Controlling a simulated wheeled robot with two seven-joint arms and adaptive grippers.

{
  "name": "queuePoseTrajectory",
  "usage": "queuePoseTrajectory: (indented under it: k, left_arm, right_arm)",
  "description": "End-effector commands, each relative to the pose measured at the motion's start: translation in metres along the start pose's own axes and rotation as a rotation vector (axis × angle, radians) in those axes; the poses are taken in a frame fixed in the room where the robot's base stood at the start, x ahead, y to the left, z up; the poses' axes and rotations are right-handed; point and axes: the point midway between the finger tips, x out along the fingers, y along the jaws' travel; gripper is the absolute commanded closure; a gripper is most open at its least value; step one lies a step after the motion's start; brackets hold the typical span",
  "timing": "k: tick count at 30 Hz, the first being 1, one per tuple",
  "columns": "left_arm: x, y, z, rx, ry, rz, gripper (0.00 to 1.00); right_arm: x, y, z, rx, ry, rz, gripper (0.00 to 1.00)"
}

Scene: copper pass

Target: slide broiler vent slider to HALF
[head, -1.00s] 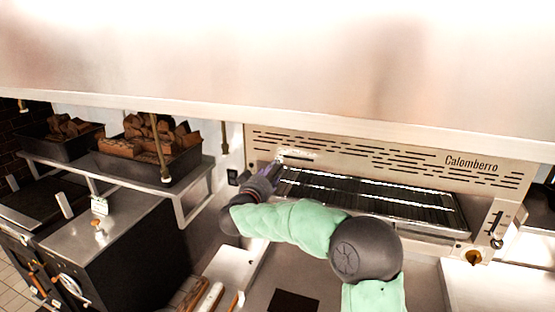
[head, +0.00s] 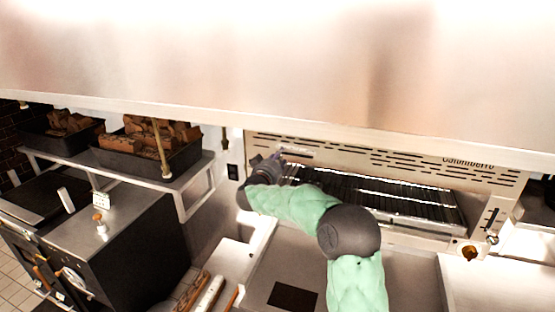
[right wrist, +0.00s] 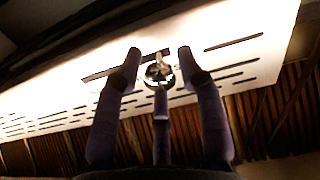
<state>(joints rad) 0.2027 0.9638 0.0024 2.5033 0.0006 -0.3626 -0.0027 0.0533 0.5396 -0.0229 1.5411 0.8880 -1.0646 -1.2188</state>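The steel broiler (head: 400,165) has a slotted front panel, with a pale strip (head: 295,150) at its upper left. My right gripper (head: 275,160) is at that left end, close to the panel. In the right wrist view, the slotted panel (right wrist: 215,75) lies beyond my right gripper (right wrist: 159,60). Its fingers are spread apart, and a small shiny knob (right wrist: 158,72) on the panel shows between the fingertips. I take this knob for the vent slider. I cannot tell if the fingers touch it. No HALF mark is readable. My left gripper is not in view.
A dark grill rack (head: 380,195) lies below the panel. Another slotted plate with a knob (head: 492,239) is at the broiler's right end. A steel hood (head: 270,60) hangs overhead. A shelf (head: 190,180) with wood-filled trays stands left.

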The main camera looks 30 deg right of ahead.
Motion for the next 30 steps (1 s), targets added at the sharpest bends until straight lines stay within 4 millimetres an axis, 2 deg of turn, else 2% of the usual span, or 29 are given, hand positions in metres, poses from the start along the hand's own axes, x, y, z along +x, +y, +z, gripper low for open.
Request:
queuePoseTrajectory:
  k: [1,3,10,20,30]
  left_arm:
    - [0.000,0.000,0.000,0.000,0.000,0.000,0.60]
    - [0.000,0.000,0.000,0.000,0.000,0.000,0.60]
    - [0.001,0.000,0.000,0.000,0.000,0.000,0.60]
    - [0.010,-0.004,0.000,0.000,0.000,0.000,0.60]
    - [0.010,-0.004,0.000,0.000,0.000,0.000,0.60]
  right_arm:
    - [0.000,0.000,0.000,0.000,0.000,0.000,0.85]
    - [0.000,0.000,0.000,0.000,0.000,0.000,1.00]
    - [0.000,0.005,0.001,0.000,0.000,0.001,1.00]
    - [0.000,0.045,0.010,-0.001,-0.001,0.002,1.00]
    - [0.000,0.049,0.011,-0.001,-0.002,-0.001,1.00]
